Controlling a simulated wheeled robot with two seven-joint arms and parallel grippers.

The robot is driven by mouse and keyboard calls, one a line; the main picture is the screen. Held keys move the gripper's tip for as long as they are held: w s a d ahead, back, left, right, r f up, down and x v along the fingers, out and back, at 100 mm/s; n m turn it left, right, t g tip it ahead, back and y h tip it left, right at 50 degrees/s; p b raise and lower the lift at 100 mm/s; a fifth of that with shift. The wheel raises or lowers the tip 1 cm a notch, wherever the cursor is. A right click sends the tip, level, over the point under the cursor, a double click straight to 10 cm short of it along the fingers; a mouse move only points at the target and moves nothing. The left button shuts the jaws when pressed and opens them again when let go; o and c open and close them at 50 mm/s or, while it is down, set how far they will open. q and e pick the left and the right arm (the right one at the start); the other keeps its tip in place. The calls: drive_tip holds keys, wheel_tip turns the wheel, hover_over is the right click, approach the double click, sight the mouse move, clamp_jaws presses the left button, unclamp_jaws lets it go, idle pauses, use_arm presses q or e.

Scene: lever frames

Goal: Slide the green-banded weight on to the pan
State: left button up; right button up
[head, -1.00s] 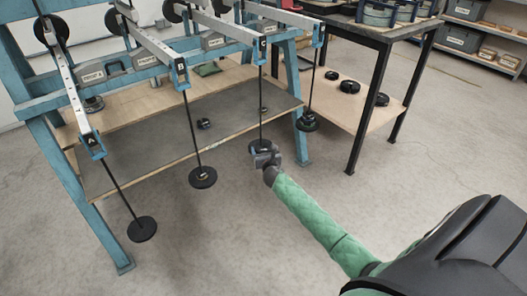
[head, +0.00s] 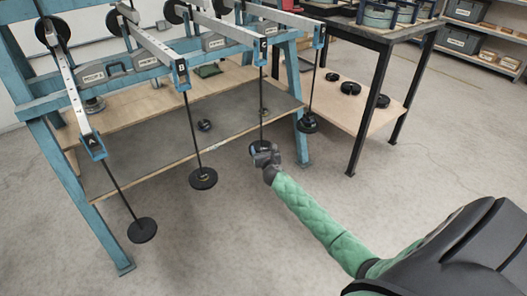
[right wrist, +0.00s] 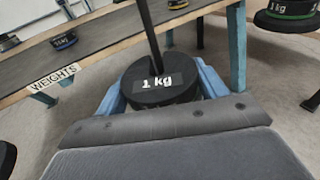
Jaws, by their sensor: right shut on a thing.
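My right gripper (head: 265,158) reaches the foot of the third hanging rod (head: 261,105), below the lever marked C. In the right wrist view its blue fingers (right wrist: 160,92) are shut on a black weight (right wrist: 158,90) labelled 1 kg. The rod stands in or right against the weight's slot; I cannot tell how fully it is seated. The weight's band colour is mostly hidden, so I cannot confirm green. The pan under it is hidden by weight and gripper. My left gripper is not in view.
A blue-banded weight (right wrist: 64,40) lies on the grey shelf (head: 150,150). A black-legged table (head: 365,110) stands at right. Foreground floor is clear.

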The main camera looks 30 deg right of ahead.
sight(261, 144)
drive_tip(key=shift+r+x, duration=0.15)
drive_tip(key=shift+x, duration=0.7)
drive_tip(key=shift+r+x, duration=0.2)
drive_tip(key=shift+x, duration=0.65)
idle(1.0)
drive_tip(key=shift+f+b, duration=0.35)
drive_tip(key=shift+f, duration=0.05)
idle(0.7)
drive_tip(key=o, duration=1.6)
drive_tip(key=shift+r, duration=0.1)
drive_tip(key=shift+c, duration=0.2)
drive_tip(key=shift+f, duration=0.25)
drive_tip(key=shift+s+r, duration=0.1)
